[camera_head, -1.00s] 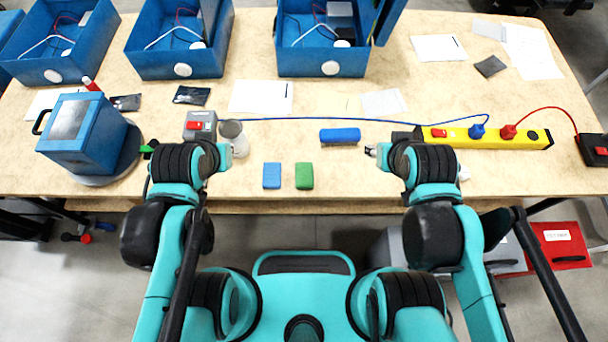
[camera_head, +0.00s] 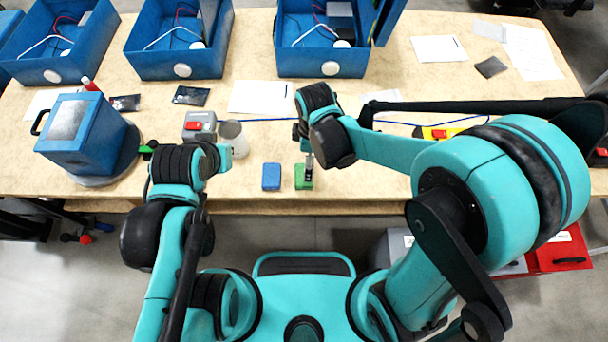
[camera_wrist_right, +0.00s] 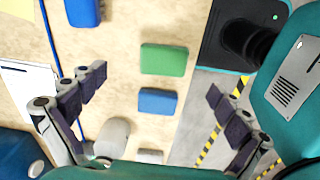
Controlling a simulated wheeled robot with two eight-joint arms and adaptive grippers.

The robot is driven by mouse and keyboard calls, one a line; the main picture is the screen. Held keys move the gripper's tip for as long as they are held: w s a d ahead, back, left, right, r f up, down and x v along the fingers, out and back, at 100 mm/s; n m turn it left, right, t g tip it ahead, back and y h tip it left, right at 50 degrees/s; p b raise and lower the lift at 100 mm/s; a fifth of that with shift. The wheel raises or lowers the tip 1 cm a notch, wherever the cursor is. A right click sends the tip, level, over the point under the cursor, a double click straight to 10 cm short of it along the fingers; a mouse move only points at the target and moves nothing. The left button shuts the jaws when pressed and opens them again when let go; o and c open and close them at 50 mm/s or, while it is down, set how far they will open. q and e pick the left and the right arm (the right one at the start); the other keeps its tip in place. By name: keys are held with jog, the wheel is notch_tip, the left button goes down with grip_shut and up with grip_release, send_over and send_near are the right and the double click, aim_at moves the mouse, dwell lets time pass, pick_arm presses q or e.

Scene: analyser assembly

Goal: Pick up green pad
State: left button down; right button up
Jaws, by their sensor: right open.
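The green pad (camera_head: 299,177) lies flat near the table's front edge, just right of a blue pad (camera_head: 271,176). My right gripper (camera_head: 307,172) is over the green pad in the head view and covers part of it. In the right wrist view its jaws (camera_wrist_right: 156,80) are wide apart with nothing between them in grip. The green pad (camera_wrist_right: 165,60) and the smaller-looking blue pad (camera_wrist_right: 157,102) both show on the table between and beyond the fingers. My left arm's end hangs over the table at the left, and its fingers cannot be made out.
A grey device with a red switch (camera_head: 200,124) and a metal cylinder (camera_head: 232,136) stand left of the pads. A blue box-shaped unit (camera_head: 80,135) is at the far left. Blue bins (camera_head: 320,62) line the back.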

aim_at(303, 174)
jog(key=shift+s+a+f+n+g, duration=0.1)
jog(key=shift+a+f+n+g, duration=0.05)
jog(key=shift+a+f+n, duration=0.3)
jog(key=shift+s+a+f+n+g, duration=0.15)
jog(key=shift+a+f+n, duration=0.1)
jog(key=shift+f, duration=0.3)
notch_tip(303, 174, down, 3)
jog(key=shift+r+b, duration=0.15)
jog(key=shift+b, duration=0.45)
jog(key=f+b, duration=0.1)
jog(key=f, duration=0.2)
jog(key=f+b, duration=0.1)
jog(key=f, duration=0.1)
jog(key=shift+w+a+b, duration=0.1)
jog(key=shift+a+b, duration=0.2)
jog(key=shift+a, duration=0.1)
jog(key=shift+c, duration=1.3)
jog(key=c, duration=0.8)
